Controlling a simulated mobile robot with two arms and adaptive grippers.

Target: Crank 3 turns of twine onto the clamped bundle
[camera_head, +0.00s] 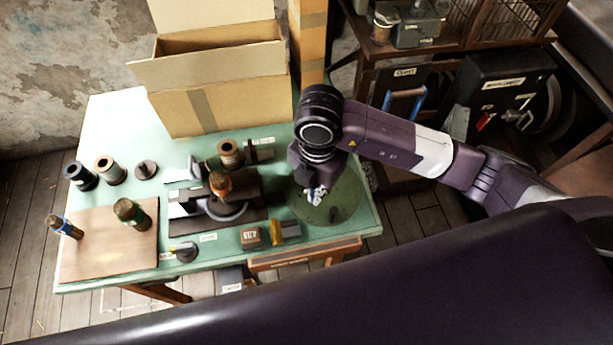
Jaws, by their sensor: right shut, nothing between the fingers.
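An upright bundle (220,184) with an orange-brown top stands in the dark press fixture (246,186) at the middle of the table. A grey curved ring part (226,214) shows at its front. My right gripper (316,196) points down, shut and empty, to the right of the fixture. It is over a round green disc (345,205); I cannot tell whether it touches it. A small dark piece (333,214) shows on the disc just beside the fingertips. A brown spool (229,153) stands behind the fixture. My left gripper is not in view.
A wooden board (90,250) holds a green-banded bundle (132,213) and a blue-banded one (64,227). Spools (110,170) stand behind it. A cardboard box (215,95) fills the back. Small blocks (251,237) and a dark knob (186,251) line the front edge.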

